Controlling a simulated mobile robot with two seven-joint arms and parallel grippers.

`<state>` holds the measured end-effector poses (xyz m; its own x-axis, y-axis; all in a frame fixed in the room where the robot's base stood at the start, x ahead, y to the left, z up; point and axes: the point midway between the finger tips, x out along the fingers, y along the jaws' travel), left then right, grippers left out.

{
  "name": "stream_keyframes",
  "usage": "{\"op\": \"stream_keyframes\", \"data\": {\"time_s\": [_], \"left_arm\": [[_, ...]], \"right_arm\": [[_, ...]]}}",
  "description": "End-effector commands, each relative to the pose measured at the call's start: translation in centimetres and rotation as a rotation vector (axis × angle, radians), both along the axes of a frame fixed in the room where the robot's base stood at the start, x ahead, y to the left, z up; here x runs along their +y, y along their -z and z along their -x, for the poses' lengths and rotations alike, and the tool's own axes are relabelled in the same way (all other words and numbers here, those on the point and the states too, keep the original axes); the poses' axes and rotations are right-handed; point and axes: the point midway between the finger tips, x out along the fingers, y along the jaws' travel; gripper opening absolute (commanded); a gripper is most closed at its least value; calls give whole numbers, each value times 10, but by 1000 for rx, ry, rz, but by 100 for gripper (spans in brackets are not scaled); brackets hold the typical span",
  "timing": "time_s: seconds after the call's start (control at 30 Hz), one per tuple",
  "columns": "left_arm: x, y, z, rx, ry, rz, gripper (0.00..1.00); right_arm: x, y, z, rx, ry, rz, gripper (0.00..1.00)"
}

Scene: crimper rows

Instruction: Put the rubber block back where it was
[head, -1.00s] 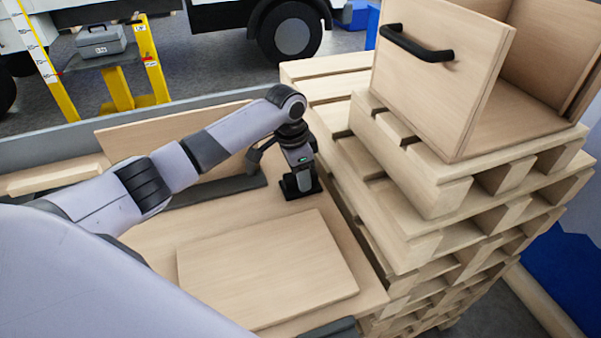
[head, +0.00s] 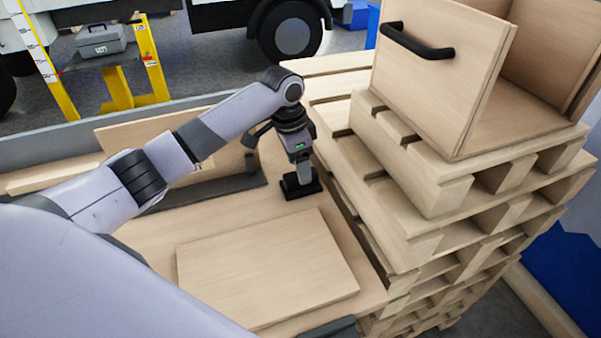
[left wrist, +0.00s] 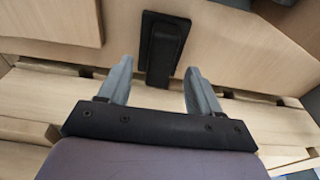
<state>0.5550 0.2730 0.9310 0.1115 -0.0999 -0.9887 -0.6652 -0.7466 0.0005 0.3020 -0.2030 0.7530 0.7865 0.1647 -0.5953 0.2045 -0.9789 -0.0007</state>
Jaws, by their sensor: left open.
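The black rubber block (head: 301,187) stands on the wooden surface (head: 225,225), close to the pallet stack. It has a flat base and a narrow upright part. It also shows in the left wrist view (left wrist: 165,42), ahead of the fingers. My left gripper (head: 306,172) is just above the block and pointing down. In the left wrist view its two grey fingers are spread (left wrist: 158,72), with the near end of the upright part between them and gaps on both sides. My right gripper is not in view.
A stack of wooden pallets (head: 400,215) with an open wooden box (head: 440,75) on top rises to the right. A flat board (head: 265,268) lies in front of the block. A dark strip (head: 215,188) lies to its left, before an upright board (head: 130,138).

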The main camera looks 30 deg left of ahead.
Motion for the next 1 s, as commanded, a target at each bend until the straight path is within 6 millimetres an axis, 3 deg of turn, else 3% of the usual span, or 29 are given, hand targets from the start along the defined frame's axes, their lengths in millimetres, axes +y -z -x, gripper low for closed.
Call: {"op": "stream_keyframes", "data": {"time_s": [0.2,0.4,1.0], "left_arm": [[5,-49,5,-5,1,0,64],[8,-78,8,-3,1,1,64],[9,-86,10,0,0,0,64]], "right_arm": [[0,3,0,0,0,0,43],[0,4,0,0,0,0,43],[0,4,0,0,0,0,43]]}}
